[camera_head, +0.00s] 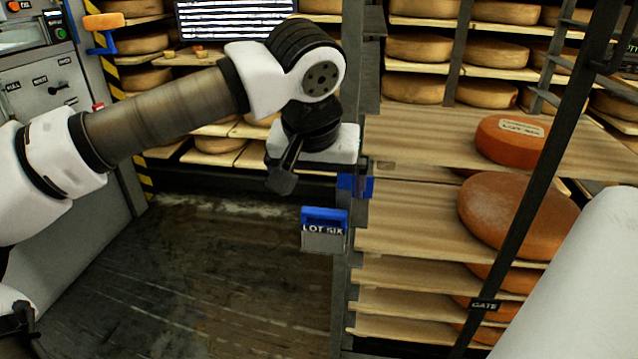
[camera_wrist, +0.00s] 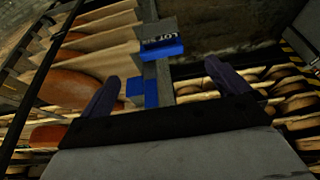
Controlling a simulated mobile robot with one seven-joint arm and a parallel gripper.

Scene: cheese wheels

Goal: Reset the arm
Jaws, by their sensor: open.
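My gripper (camera_head: 318,180) is at the end of my raised arm, in front of a grey rack post (camera_head: 343,270). In the wrist view its two dark fingers are spread wide apart (camera_wrist: 166,92), with nothing held between them. A grey tag with a blue top, reading "LOT SIX" (camera_head: 323,232), is at the post below the gripper. It also shows in the wrist view (camera_wrist: 160,32), beyond the fingertips. A small blue piece (camera_head: 366,187) is on the post close to the gripper; the wrist view shows it between the fingers (camera_wrist: 141,90).
A wooden-shelved rack at right holds an orange cheese wheel with a label (camera_head: 505,150) and a larger wheel (camera_head: 520,215) below. A dark bar marked "GATE" (camera_head: 484,305) crosses it. A control panel (camera_head: 50,85) stands at left. The floor (camera_head: 200,270) is clear.

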